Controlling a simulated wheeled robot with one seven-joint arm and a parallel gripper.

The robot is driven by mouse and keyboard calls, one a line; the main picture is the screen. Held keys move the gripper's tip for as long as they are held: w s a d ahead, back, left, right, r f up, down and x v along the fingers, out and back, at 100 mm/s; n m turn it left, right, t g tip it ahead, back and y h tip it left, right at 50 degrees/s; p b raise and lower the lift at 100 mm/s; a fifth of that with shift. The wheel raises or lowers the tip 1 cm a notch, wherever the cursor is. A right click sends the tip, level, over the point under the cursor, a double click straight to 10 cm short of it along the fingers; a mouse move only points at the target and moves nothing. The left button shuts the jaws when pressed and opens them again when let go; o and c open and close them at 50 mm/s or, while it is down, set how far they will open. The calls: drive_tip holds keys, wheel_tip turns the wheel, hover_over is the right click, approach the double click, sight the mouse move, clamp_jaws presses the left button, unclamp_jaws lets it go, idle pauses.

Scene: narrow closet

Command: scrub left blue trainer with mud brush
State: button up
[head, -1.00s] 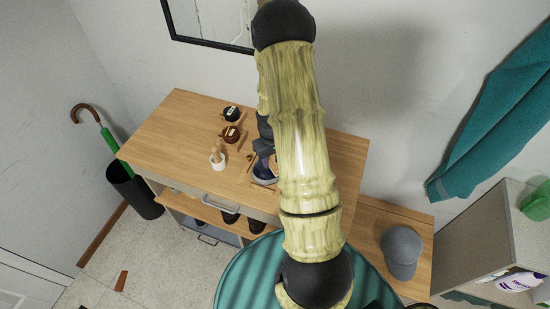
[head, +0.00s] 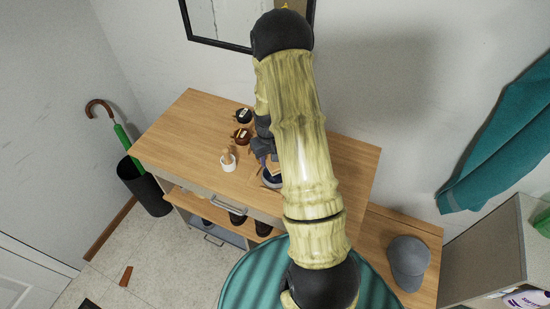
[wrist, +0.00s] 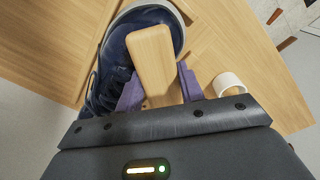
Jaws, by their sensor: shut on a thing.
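A dark blue trainer (wrist: 105,80) with a pale sole edge lies on the wooden bench top in the wrist view. In the head view only a small part of the trainer (head: 271,179) shows beside my arm. My gripper (wrist: 160,88) has purple fingers shut on the wooden mud brush (wrist: 153,58). The brush's pale block reaches over the trainer in the picture. Its bristles are hidden, so I cannot tell whether it touches the shoe. In the head view my gripper (head: 264,155) is low over the bench top, close to the trainer.
A grey cap (head: 408,261) lies on the lower bench at right. The bench top's left part is clear.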

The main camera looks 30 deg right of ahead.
drive_tip(key=shift+w+a, duration=0.2)
drive_tip(key=shift+s+d+f, duration=0.15)
drive_tip(key=shift+s+d, duration=0.35)
drive_tip(key=shift+s, duration=0.15)
drive_tip(key=shift+s+d+f, duration=0.1)
drive_tip(key=shift+s+d, duration=0.35)
drive_tip(key=shift+s, duration=0.2)
drive_tip(key=shift+s+d+r, duration=0.1)
drive_tip(key=shift+s+d, duration=0.95)
drive_tip(key=shift+s, duration=0.2)
drive_tip(key=shift+c, duration=0.4)
drive_tip(key=shift+w+a, duration=0.15)
drive_tip(key=shift+w, duration=0.05)
